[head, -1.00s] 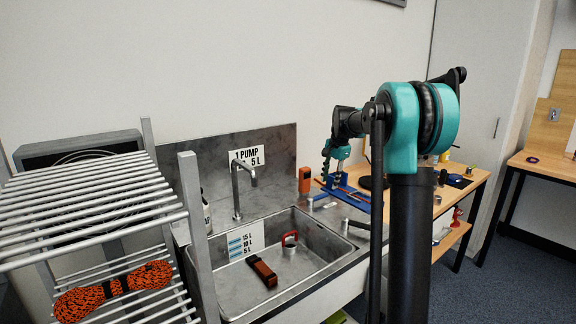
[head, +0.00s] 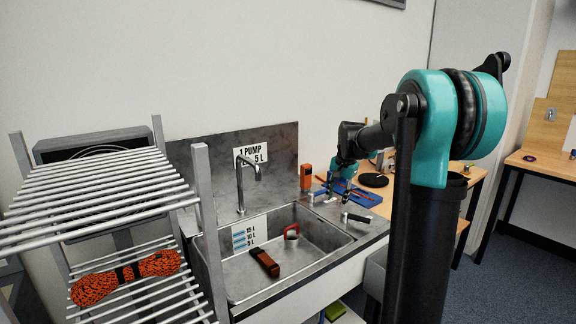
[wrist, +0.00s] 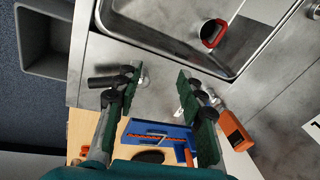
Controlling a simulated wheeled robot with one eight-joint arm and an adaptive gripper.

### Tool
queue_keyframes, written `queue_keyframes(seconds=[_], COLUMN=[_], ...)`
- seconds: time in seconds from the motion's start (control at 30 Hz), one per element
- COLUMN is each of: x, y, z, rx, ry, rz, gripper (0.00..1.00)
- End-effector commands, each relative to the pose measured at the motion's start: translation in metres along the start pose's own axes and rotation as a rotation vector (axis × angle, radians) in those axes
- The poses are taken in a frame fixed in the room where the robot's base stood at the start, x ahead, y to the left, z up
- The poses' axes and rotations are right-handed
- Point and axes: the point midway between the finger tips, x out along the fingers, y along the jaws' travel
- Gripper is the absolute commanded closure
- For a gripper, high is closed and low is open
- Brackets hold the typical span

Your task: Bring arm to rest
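My arm (head: 428,130) reaches from its teal joint out over the right end of the sink counter. My gripper (wrist: 157,85) is open in the wrist view, its two dark green finger pads apart with nothing between them. Bare metal counter shows between the pads, with small fittings close to each. In the head view the gripper is small and partly blends with the blue tray (head: 358,196) behind it. The blue tray lies on the wooden bench and also shows in the wrist view (wrist: 150,130).
The metal sink (head: 330,243) holds a red-handled item (head: 291,231) and an orange-black block (head: 264,262). An orange box (head: 306,176) stands on the counter near the gripper. A wire rack (head: 90,200) at left carries an orange rope coil (head: 125,277). Grey floor lies at right.

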Motion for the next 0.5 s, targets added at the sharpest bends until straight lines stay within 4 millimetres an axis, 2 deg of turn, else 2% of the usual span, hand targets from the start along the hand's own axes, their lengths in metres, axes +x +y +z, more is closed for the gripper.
queue_keyframes(seconds=[0.17, 0.5], x=[0.013, 0.064], y=[0.046, 0.175], z=[0.046, 0.171], rx=[-0.137, -0.514], ry=[0.035, 0.134], rz=[-0.006, 0.003], gripper=[0.61, 0.61])
